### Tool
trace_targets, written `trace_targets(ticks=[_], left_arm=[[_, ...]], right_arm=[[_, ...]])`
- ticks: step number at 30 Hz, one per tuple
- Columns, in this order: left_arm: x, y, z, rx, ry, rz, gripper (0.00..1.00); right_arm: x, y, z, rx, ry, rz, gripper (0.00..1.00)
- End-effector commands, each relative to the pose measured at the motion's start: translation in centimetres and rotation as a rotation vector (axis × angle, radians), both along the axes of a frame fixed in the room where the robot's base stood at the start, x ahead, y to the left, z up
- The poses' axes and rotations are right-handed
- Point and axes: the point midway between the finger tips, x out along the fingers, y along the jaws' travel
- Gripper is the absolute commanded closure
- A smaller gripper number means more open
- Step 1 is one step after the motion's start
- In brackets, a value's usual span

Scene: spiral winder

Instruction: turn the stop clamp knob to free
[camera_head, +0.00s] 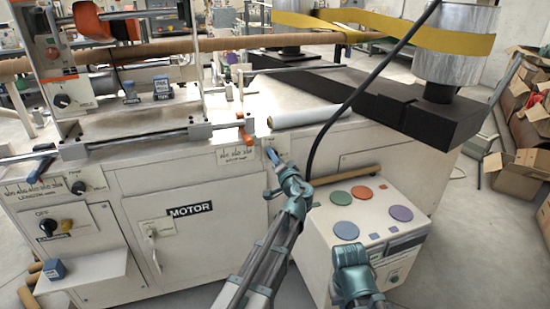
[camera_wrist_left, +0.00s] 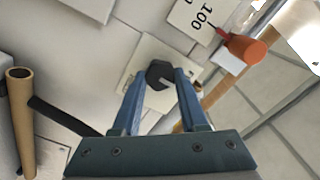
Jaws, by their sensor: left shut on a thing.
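The stop clamp knob is a dark, many-sided knob (camera_wrist_left: 160,74) on a pale plate (camera_wrist_left: 150,58) in the left wrist view. My left gripper (camera_wrist_left: 162,80) has its two blue fingers closed on either side of it. In the head view, my left gripper (camera_head: 271,154) reaches the machine's front face, just right of a printed scale plate (camera_head: 237,154). There the gripper hides the knob. The knob's pointer and any free mark cannot be read. A teal part of my right arm shows low in the head view, but its fingers do not show.
An orange-red part (camera_wrist_left: 247,48) beside a "100" label (camera_wrist_left: 196,16) is close to the knob. A white box with coloured buttons (camera_head: 372,232) stands right of my left arm. A dark cable hangs near the gripper. The motor cabinet door (camera_head: 199,240) is left.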

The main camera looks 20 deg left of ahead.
Motion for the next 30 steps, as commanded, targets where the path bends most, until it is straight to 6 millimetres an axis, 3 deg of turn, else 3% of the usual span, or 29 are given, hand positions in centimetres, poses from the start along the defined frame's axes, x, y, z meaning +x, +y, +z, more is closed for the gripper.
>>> trace_targets(ticks=[15, 16, 20, 21, 30], left_arm=[[-0.05, 0.05, -0.05, -0.019, -0.011, 0.001, 1.0], [-0.05, 0.05, -0.05, -0.019, -0.011, 0.001, 0.55], [-0.04, 0.04, -0.04, -0.017, -0.01, 0.002, 0.32], [-0.04, 0.04, -0.04, -0.017, -0.011, 0.001, 0.27], [-0.18, -0.07, -0.02, -0.015, -0.01, 0.0, 0.27]], right_arm=[[0.0, 0.0, -0.02, 0.0, 0.0, 0.0, 1.0], [0.0, 0.0, -0.02, 0.0, 0.0, 0.0, 1.0], [0.0, 0.0, -0.01, 0.0, 0.0, 0.0, 1.0], [0.0, 0.0, -0.01, 0.0, 0.0, 0.0, 1.0], [0.0, 0.0, -0.01, 0.0, 0.0, 0.0, 1.0]])
